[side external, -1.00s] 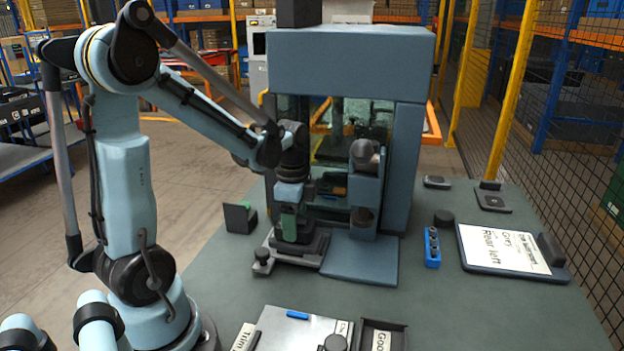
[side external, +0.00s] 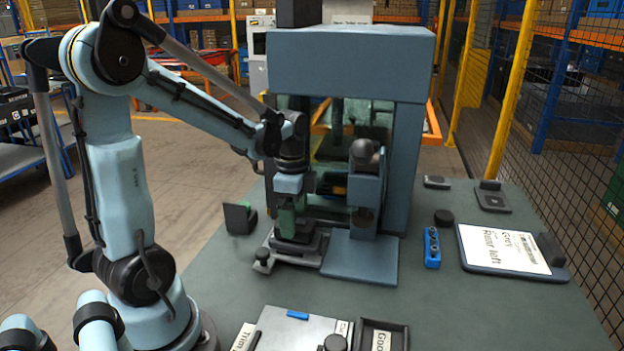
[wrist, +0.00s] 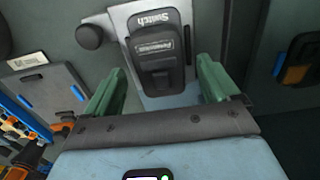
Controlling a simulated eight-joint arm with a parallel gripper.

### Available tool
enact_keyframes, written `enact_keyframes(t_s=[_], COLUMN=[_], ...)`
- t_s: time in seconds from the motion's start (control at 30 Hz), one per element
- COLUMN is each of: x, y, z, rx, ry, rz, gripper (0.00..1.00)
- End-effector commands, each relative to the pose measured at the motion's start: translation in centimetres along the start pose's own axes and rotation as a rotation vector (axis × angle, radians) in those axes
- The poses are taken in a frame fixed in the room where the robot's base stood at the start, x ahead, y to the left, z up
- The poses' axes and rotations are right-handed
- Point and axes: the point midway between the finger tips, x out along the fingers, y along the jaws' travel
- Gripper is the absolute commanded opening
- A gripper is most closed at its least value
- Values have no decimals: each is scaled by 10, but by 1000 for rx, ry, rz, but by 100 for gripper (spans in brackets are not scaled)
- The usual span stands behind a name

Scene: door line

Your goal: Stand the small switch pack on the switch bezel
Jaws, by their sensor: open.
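In the wrist view, a dark block with a small pale label, which looks like the switch pack (wrist: 158,68), sits between my green fingers on a dark base piece, probably the switch bezel (wrist: 150,22). Both are on a silver plate labelled "Switch" (wrist: 122,18). My gripper (wrist: 165,88) is open, with a finger on each side of the block and gaps visible. In the side view, my gripper (side external: 287,222) is low over the stacked dark pieces on the plate. The fingers partly hide the pack there, and I cannot tell how fully it is seated.
A round black knob (side external: 263,258) stands at the plate's left corner. The blue-grey press frame (side external: 400,170) rises close behind and to the right. A small dark upright holder (side external: 240,217) is at left. A labelled board (side external: 510,250) and a blue block (side external: 432,247) lie right. Front trays (side external: 385,335) are near.

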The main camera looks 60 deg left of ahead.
Motion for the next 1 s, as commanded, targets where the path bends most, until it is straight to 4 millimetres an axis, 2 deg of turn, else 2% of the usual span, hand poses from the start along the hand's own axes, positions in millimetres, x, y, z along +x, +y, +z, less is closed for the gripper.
enact_keyframes(t_s=[0.4,0.6,0.87,1.0], x=[-64,-88,-101,-97], y=[0,0,3,18], z=[0,0,-3,-18], rx=[0,0,-14,-112], ry=[0,0,5,45], rz=[0,0,-13,-84], gripper=[88,88,88,88])
